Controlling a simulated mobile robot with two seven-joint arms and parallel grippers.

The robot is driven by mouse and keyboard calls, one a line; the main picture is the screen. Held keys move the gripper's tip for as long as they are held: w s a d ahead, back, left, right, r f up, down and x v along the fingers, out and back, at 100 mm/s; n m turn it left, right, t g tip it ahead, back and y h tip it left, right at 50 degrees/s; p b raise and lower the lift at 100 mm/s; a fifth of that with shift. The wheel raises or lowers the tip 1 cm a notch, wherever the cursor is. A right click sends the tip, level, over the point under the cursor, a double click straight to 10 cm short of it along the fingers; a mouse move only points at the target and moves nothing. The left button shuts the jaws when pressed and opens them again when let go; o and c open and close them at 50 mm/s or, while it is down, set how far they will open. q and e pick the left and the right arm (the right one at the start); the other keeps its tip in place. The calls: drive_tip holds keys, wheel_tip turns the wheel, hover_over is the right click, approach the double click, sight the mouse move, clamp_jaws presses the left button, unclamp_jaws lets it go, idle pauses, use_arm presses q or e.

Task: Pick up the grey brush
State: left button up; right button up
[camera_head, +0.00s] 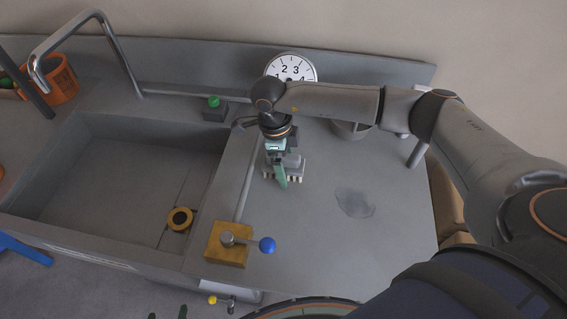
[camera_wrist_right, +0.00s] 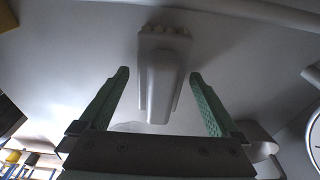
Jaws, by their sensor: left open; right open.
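The grey brush (camera_head: 296,168) lies on the grey worktop, right of the sink, with its pale bristles showing along its near edge. In the right wrist view the brush (camera_wrist_right: 160,80) has its handle pointing toward the gripper and its wide bristled head at the far end. My right gripper (camera_head: 281,180) is over the brush and partly hides it. Its green fingers (camera_wrist_right: 158,76) are open, one on each side of the handle, with gaps on both sides. Two dark green fingertips of my left gripper (camera_head: 168,312) show at the bottom edge, apart from each other and far from the brush.
A sink (camera_head: 110,180) with a metal faucet (camera_head: 95,35) is on the left. A brass plate with a blue-knobbed lever (camera_head: 266,245) stands near the worktop's front. A round dial (camera_head: 291,68) and a green button (camera_head: 214,101) are behind. A wet-looking patch (camera_head: 354,203) lies right of the brush.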

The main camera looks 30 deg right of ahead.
drive_tip(key=shift+c, duration=0.4)
drive_tip(key=c, duration=1.4)
drive_tip(key=shift+c, duration=0.2)
drive_tip(key=shift+w+r, duration=0.1)
drive_tip(key=shift+r, duration=0.5)
drive_tip(key=s+a+r+b, duration=0.2)
drive_tip(key=s+a+r, duration=0.2)
drive_tip(key=a+r, duration=0.7)
drive_tip(key=shift+a+r, duration=0.4)
drive_tip(key=shift+a, duration=0.8)
